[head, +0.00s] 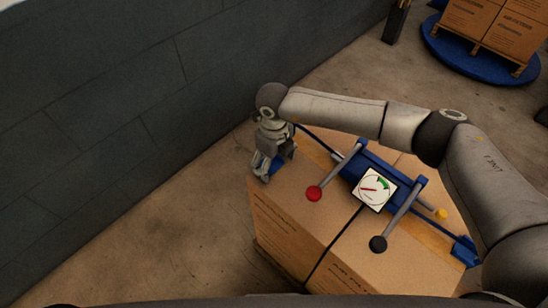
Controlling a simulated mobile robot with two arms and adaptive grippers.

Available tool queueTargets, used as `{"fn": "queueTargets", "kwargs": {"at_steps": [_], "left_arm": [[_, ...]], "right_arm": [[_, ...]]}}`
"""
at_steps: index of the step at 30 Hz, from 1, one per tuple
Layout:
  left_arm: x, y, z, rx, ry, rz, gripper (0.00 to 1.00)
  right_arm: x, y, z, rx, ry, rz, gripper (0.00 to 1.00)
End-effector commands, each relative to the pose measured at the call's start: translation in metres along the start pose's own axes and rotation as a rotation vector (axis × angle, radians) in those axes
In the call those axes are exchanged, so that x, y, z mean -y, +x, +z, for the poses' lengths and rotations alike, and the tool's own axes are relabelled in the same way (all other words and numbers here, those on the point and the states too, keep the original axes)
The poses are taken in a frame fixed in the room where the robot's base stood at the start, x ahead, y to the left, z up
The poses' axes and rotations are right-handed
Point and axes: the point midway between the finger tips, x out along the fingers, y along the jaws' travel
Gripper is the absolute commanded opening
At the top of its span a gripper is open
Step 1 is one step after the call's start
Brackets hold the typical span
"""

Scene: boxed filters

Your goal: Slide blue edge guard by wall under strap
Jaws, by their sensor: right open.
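A blue edge guard (277,162) shows between the fingers of my right gripper (268,172), at the box edge nearest the wall. My right arm reaches in from the right over the box, and the gripper points down. The gripper is open around the guard; contact cannot be told. The dark strap (317,138) runs across the top of the cardboard box (300,228), through a blue tensioner (378,174). The gripper partly hides the guard and the strap's wall-side end. My left gripper is out of view.
The tensioner has a white gauge (374,188), a red-knobbed lever (314,193) and a black-knobbed lever (378,243). Another blue guard (465,250) sits at the right edge. The grey wall (120,110) stands left, with bare floor (170,215) between.

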Motion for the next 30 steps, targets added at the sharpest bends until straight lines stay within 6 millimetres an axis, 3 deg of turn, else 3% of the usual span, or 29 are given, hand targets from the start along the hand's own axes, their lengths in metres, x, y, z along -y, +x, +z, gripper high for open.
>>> {"fn": "queueTargets", "kwargs": {"at_steps": [2,12,30], "left_arm": [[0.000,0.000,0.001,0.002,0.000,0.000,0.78],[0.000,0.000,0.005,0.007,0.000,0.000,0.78],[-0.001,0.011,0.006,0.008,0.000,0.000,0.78]], "right_arm": [[0.000,0.000,0.000,0.000,0.000,0.000,0.73],[0.000,-0.001,0.000,0.000,0.000,0.000,0.30],[0.024,0.000,0.000,0.001,0.001,0.000,0.29]]}}
